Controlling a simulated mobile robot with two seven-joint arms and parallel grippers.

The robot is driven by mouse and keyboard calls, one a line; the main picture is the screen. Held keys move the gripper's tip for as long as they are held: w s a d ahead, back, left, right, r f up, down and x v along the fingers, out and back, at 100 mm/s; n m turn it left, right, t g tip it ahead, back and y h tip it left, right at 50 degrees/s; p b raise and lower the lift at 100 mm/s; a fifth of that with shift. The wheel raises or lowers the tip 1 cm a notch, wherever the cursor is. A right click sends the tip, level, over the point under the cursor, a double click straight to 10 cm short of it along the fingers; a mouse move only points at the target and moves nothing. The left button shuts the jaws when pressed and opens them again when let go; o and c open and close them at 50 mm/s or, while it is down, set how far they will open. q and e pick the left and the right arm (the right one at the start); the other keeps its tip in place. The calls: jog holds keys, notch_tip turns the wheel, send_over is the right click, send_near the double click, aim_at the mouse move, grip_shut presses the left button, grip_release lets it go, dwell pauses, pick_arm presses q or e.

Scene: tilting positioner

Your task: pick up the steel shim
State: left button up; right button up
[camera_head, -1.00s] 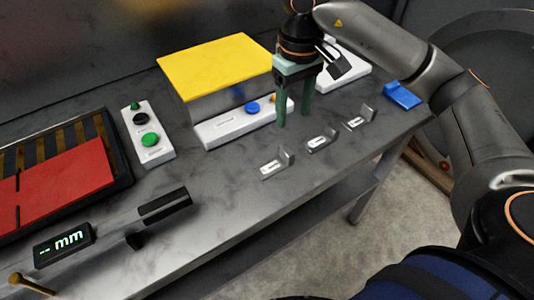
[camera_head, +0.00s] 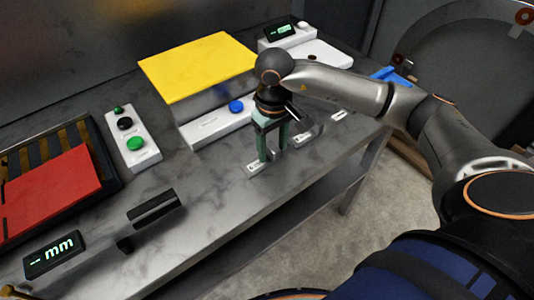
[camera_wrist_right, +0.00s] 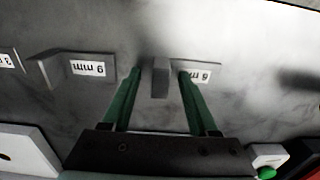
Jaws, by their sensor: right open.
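Several L-shaped grey metal pieces with white mm labels, which look like the shims, stand in a row on the grey bench. My right gripper (camera_head: 272,152) is open, pointing down over the nearest-left shim (camera_head: 256,167). In the wrist view the right gripper (camera_wrist_right: 159,77) has that shim's upright tab (camera_wrist_right: 160,80) between its fingers, with a gap on each side. Its label is partly behind one finger. A second shim (camera_wrist_right: 85,66) lies to the left in that view. In the head view my arm partly hides the other shims (camera_head: 304,136). My left gripper is out of view.
A yellow-topped block (camera_head: 198,66) and a white panel with a blue button (camera_head: 210,128) stand behind the gripper. A button box (camera_head: 131,138) and red plate (camera_head: 50,190) are left. A mm display (camera_head: 54,254) is at front left. The bench's front edge is close by.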

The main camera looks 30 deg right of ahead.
grip_shut()
dwell(0.4)
dwell(1.0)
